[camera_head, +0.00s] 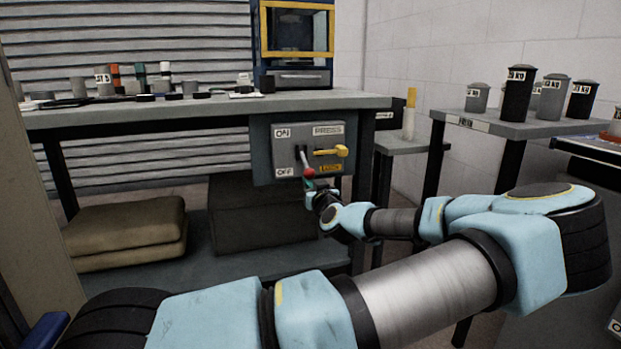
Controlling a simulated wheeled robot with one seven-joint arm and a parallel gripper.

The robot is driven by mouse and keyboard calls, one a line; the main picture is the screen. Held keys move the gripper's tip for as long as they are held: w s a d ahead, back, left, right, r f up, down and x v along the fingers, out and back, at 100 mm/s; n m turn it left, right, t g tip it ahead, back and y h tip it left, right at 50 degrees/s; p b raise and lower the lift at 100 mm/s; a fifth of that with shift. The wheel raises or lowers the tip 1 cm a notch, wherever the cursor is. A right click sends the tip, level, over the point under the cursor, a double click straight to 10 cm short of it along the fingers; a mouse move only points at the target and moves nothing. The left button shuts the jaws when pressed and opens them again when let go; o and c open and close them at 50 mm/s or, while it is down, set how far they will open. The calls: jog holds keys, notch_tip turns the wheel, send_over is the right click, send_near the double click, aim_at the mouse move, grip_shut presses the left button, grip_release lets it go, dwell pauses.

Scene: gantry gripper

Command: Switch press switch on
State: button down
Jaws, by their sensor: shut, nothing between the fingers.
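The press switch panel (290,137) is a grey box on the front of the workbench, with ON printed at upper left, OFF at lower left and PRESS at upper right. Its lever (303,158) has a red knob at its lower end, near the OFF label. A yellow handle (331,152) sticks out to the right of it. My gripper (312,184) is shut just below the red knob, at the panel's lower edge. It is small and partly hidden by my wrist. I cannot tell whether it touches the knob.
The workbench (200,108) bears several small parts. A blue and yellow machine (296,82) stands at its back. Folded brown sacks (128,230) lie on the lower shelf. A side table (500,126) with several dark and grey canisters (517,93) stands at right.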

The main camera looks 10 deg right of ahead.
aim_at(310, 169)
jog(key=shift+r+p, duration=1.85)
jog(key=shift+r, duration=1.05)
jog(key=shift+s+f+b, duration=0.15)
jog(key=shift+f+b, duration=0.15)
jog(key=shift+f, duration=0.05)
jog(key=shift+s+d+f+b, duration=0.1)
jog(key=shift+s+f+b, duration=0.2)
jog(key=shift+s+f, duration=0.35)
jog(key=s, duration=0.7)
jog(key=shift+s+d, duration=0.15)
jog(key=shift+d, duration=0.25)
